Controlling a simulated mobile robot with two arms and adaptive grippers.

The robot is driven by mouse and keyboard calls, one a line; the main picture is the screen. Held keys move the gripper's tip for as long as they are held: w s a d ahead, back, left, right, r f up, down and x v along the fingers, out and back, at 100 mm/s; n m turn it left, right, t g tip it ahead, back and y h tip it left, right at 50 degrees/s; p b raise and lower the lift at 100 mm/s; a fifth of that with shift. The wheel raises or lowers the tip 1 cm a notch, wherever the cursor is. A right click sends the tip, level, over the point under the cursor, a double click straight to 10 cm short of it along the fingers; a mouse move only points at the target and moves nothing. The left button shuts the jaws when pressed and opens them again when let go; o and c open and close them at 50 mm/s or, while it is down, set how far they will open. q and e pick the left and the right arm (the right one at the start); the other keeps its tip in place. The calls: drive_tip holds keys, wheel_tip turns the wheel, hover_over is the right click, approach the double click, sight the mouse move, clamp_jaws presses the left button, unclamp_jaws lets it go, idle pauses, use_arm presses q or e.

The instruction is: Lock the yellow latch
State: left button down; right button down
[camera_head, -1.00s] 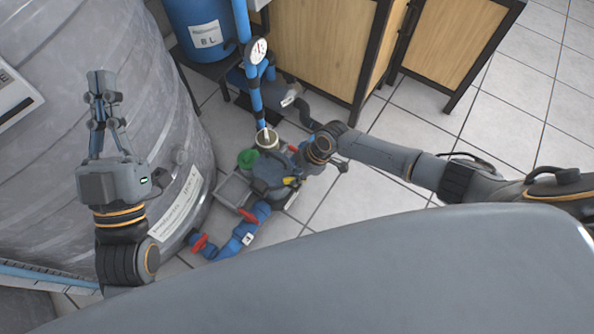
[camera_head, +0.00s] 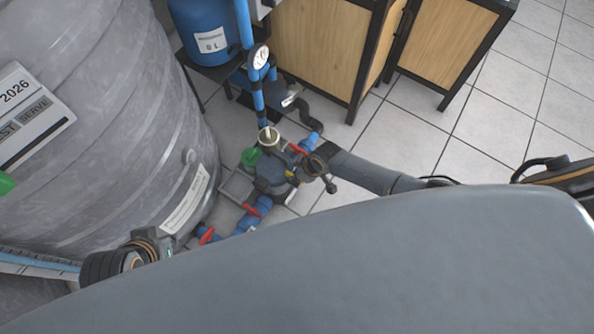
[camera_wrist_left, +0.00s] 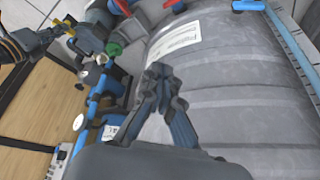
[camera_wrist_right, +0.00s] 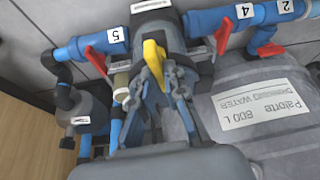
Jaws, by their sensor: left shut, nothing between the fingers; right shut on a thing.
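The yellow latch (camera_wrist_right: 153,58) stands out from the grey pump unit (camera_wrist_right: 157,30) in the right wrist view. My right gripper (camera_wrist_right: 168,78) is shut on the latch, its fingertips at the latch's lower part. In the head view the pump unit (camera_head: 270,178) sits on the floor, and my right arm reaches it from the right; the fingertips are hard to make out there. My left gripper (camera_wrist_left: 160,72) is shut and empty in front of the large grey tank in the left wrist view. In the head view only its wrist part shows, low at the left.
The large grey tank (camera_head: 105,110) fills the left side. Blue pipes with red valve handles (camera_wrist_right: 222,38) run beside the pump. A green cap (camera_head: 250,157), a pressure gauge (camera_head: 259,57) and a blue tank (camera_head: 205,28) are near. Tiled floor is open to the right.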

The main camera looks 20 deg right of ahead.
drive_tip(key=shift+s+r, duration=0.1)
use_arm(q)
drive_tip(key=shift+s+a+r+g+p, duration=0.15)
drive_tip(key=shift+s+r+g+p, duration=0.1)
drive_tip(key=shift+s, duration=0.25)
drive_tip(key=shift+s+a+r+g+p, duration=0.15)
drive_tip(key=shift+s+g+p, duration=0.1)
drive_tip(key=shift+s, duration=0.25)
use_arm(e)
drive_tip(key=shift+m, duration=0.6)
drive_tip(key=shift+h, duration=0.3)
drive_tip(key=c, duration=1.4)
unclamp_jaws()
drive_tip(key=v, duration=1.1)
drive_tip(key=shift+s+d+r, duration=0.2)
drive_tip(key=shift+s+r, duration=0.1)
